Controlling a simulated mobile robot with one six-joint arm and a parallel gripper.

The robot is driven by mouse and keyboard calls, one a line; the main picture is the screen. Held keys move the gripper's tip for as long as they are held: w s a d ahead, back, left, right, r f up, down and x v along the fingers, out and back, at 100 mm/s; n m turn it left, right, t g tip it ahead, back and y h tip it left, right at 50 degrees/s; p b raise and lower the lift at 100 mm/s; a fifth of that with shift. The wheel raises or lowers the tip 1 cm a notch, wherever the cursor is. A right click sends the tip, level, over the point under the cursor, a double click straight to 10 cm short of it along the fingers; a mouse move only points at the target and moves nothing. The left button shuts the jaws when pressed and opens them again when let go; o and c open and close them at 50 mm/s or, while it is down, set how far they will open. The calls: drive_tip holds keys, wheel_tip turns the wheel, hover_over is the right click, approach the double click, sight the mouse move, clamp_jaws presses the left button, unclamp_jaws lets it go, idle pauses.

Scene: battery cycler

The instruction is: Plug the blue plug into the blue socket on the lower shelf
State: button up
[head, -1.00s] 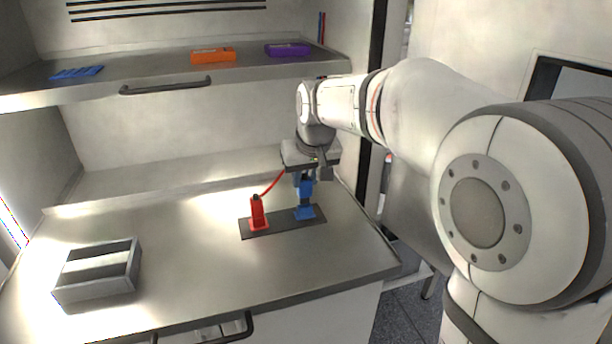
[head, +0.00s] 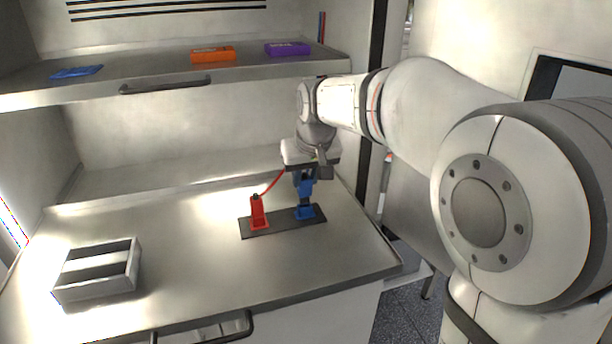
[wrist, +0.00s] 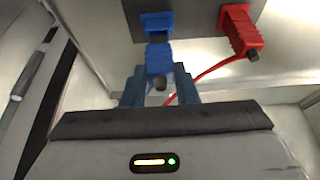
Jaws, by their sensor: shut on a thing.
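The blue socket (head: 305,212) stands on the right part of a dark base strip on the lower worktop. It shows at the top of the wrist view (wrist: 157,22). My gripper (head: 304,182) is directly above it, pointing down. Its fingers are shut on the blue plug (wrist: 158,60), which it holds upright over the socket. In the wrist view plug and socket are in line, with a short dark stretch between them. I cannot tell whether the plug's tip has entered the socket.
A red connector (head: 258,212) stands left of the blue socket on the same dark strip (head: 280,226), with a red cable rising towards my gripper. A grey tray (head: 97,286) lies at front left. The upper shelf (head: 150,95) holds blue, orange and purple items.

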drive_tip(key=shift+f+b, duration=1.2)
drive_tip(key=shift+f, duration=0.25)
idle(1.8)
drive_tip(key=o, duration=1.1)
drive_tip(key=a+v, duration=0.1)
drive_tip(key=v, duration=0.7)
drive_tip(key=shift+m+g+h, duration=0.4)
drive_tip(key=shift+m, duration=0.5)
drive_tip(key=s+d+f, duration=0.2)
drive_tip(key=s+d, duration=0.1)
drive_tip(key=s+d+f, duration=0.2)
drive_tip(key=s+d, duration=0.1)
drive_tip(key=s, duration=0.1)
drive_tip(key=s+d+f, duration=0.3)
drive_tip(key=s, duration=0.1)
drive_tip(key=shift+s, duration=0.1)
drive_tip(key=shift+m+g+h, duration=0.3)
drive_tip(key=shift+m+g, duration=0.1)
drive_tip(key=shift+m, duration=0.3)
drive_tip(key=s+d+f, duration=0.1)
drive_tip(key=s+f, duration=0.2)
drive_tip(key=s+d+f, duration=0.2)
drive_tip(key=s, duration=0.2)
drive_tip(key=s+d+f, duration=0.1)
drive_tip(key=s+f, duration=0.2)
drive_tip(key=s, duration=0.1)
drive_tip(key=shift+s+d+f, duration=0.15)
drive_tip(key=shift+s+f, duration=0.05)
drive_tip(key=shift+f, duration=0.2)
